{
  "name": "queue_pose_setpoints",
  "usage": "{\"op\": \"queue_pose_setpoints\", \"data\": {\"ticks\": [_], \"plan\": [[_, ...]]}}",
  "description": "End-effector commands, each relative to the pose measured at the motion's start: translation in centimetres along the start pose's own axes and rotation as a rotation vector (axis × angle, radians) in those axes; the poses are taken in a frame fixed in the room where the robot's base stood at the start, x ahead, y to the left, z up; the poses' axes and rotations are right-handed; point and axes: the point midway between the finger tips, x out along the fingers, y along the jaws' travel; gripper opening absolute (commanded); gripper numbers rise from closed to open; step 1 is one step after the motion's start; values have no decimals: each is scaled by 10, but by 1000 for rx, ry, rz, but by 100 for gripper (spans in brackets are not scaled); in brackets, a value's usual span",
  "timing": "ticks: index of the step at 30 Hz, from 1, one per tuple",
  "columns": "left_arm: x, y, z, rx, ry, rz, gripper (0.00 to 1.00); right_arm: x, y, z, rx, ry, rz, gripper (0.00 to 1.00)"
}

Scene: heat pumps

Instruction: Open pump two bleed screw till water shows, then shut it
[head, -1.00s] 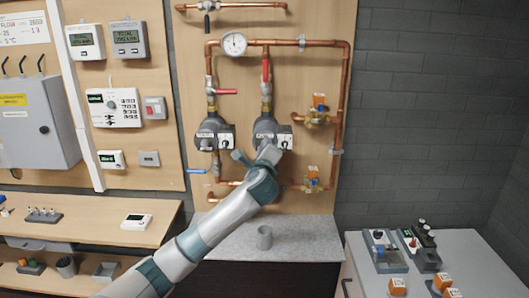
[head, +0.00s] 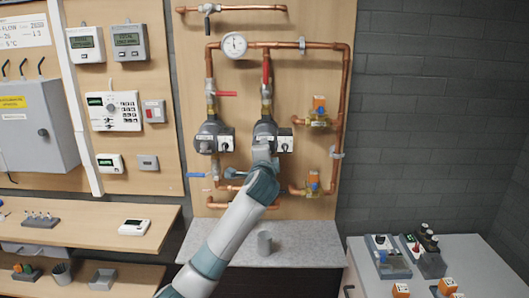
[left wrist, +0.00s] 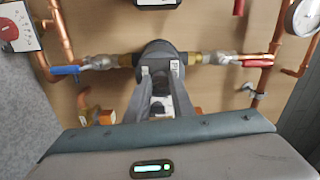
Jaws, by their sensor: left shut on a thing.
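Pump two (head: 264,130) is the right one of two dark pumps on the wooden pipe board. In the left wrist view its dark round body (left wrist: 160,49) has a white label, partly covered. My left gripper (head: 262,150) reaches up to the pump's front from below. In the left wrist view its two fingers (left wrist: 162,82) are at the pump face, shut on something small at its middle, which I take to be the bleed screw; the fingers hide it. I see no water. My right gripper is not in view.
Pump one (head: 210,137) is just left. Copper pipes, red valve handles and a gauge (head: 235,45) surround the pumps; a blue handle (left wrist: 65,70) is close by. A table (head: 360,260) with devices is at right.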

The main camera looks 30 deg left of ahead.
Motion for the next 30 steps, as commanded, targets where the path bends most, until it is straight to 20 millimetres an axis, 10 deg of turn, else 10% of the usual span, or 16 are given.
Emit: {"op": "queue_pose_setpoints", "data": {"ticks": [11, 12, 15, 30], "plan": [[0, 1, 0, -6, 0, 2, 0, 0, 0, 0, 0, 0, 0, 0], [0, 1, 0, -6, 0, 2, 24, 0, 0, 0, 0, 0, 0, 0], [0, 1, 0, -6, 0, 2, 40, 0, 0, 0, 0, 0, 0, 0], [-8, 1, 0, -6, 1, 0, 40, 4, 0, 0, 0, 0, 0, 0]]}}
